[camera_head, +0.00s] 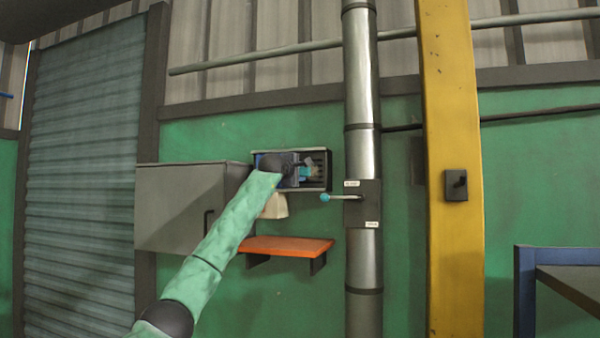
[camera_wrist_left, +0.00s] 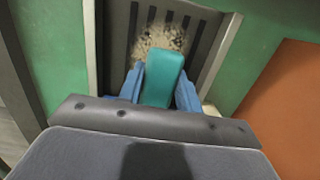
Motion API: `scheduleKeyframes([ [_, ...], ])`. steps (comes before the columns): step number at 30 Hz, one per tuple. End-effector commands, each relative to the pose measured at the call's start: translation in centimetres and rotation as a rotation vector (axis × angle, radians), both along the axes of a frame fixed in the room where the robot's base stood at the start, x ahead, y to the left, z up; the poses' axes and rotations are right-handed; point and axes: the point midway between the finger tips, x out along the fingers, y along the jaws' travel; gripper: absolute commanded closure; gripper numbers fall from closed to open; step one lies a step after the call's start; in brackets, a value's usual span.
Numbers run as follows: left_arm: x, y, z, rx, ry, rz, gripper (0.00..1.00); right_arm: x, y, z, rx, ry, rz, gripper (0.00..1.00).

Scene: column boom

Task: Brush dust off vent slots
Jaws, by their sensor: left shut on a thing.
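The vent panel (camera_head: 320,184) is a dark framed recess on the green wall, mostly covered by my left arm in the head view. In the left wrist view the vent panel (camera_wrist_left: 118,30) shows dark slots, with a speckled tan dust patch (camera_wrist_left: 160,38) across the middle ones. My left gripper (camera_wrist_left: 160,92) has its blue fingers shut on a teal brush handle (camera_wrist_left: 164,76). The handle's far end overlaps the lower part of the dust patch; I cannot see bristles or tell if it touches. In the head view the left gripper (camera_head: 304,170) is in front of the panel. My right gripper is out of view.
A grey cabinet (camera_head: 180,205) is left of the vent, an orange shelf (camera_head: 287,246) below it. A beige object (camera_head: 275,207) is just under the panel. A metal pipe (camera_head: 361,110) with a teal-knobbed lever (camera_head: 338,198) and a yellow column (camera_head: 452,230) stand right.

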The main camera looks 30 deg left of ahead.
Motion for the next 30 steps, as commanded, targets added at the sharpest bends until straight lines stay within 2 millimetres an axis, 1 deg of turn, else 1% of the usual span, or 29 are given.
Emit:
scheduleKeyframes([
  [12,0.6,0.1,0.1,0.0,-0.001,0.0,0.84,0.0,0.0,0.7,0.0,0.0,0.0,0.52],
  [17,0.7,0.0,0.0,0.0,-0.001,-0.001,0.84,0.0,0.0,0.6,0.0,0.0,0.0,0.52],
  [20,0.7,-0.5,0.0,0.001,-0.001,-0.001,0.84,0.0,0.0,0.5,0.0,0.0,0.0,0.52],
  [30,1.2,-2.9,-0.1,0.001,0.0,-0.001,0.84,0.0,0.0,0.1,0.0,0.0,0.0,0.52],
])
